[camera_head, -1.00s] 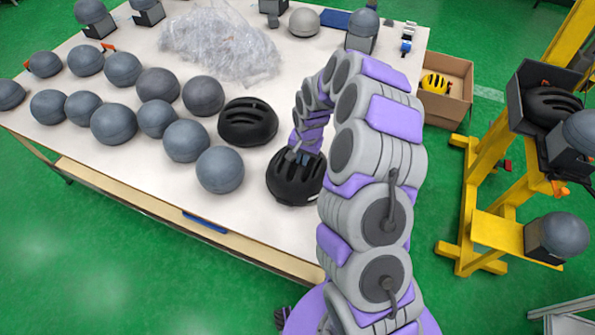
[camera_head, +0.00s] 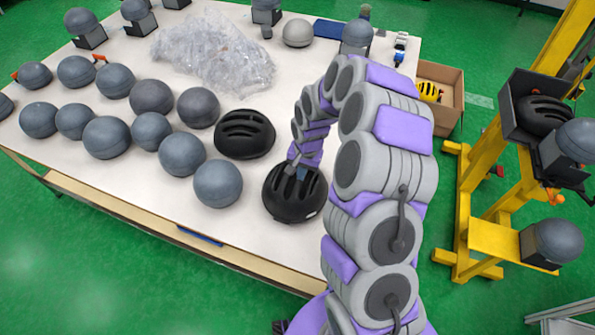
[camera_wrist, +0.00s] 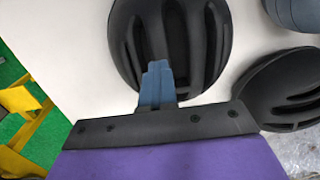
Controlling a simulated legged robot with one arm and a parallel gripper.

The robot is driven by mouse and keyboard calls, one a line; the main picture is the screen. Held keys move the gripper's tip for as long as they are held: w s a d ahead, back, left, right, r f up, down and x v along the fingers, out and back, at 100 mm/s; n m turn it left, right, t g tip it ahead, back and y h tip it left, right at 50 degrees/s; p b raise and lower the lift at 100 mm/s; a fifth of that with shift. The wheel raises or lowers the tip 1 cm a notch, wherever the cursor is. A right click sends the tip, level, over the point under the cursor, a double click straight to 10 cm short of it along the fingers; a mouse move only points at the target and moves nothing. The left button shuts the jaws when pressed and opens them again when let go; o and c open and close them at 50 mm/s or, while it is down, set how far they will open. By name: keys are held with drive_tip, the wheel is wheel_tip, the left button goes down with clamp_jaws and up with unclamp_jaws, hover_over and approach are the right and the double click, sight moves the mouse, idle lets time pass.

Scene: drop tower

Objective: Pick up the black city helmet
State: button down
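A black vented helmet (camera_head: 283,208) sits near the table's front right part, and in the wrist view it fills the upper middle (camera_wrist: 213,45). A second black vented helmet (camera_head: 245,133) sits behind it to the left. It shows at the right edge of the wrist view (camera_wrist: 285,95). My gripper (camera_head: 298,172) is down at the top of the nearer helmet. In the wrist view its blue-grey fingers (camera_wrist: 157,85) overlap the helmet's vents and look close together. I cannot see whether a rib is between them. The nearer helmet appears to rest on the table.
Several grey round helmets (camera_head: 218,183) stand in rows left of the black helmets. A pile of clear plastic (camera_head: 212,50) lies behind. A yellow frame (camera_head: 485,205) with another black helmet (camera_head: 543,112) stands right of the table. A cardboard box (camera_head: 450,100) holds a yellow helmet.

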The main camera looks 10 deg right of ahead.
drive_tip(key=s+d+r+p, duration=0.1)
drive_tip(key=s+d+r, duration=0.1)
drive_tip(key=s+d, duration=0.7)
drive_tip(key=shift+d+r, duration=0.25)
drive_tip(key=shift+d, duration=0.75)
drive_tip(key=shift+s+d, duration=0.1)
drive_tip(key=shift+d, duration=0.35)
drive_tip(key=c, duration=1.6)
unclamp_jaws()
drive_tip(key=shift+d, duration=0.1)
drive_tip(key=o, duration=0.6)
drive_tip(key=shift+a, duration=0.4)
drive_tip(key=shift+c, duration=0.2)
drive_tip(key=o, duration=0.7)
drive_tip(key=shift+d, duration=0.3)
drive_tip(key=shift+c, duration=0.2)
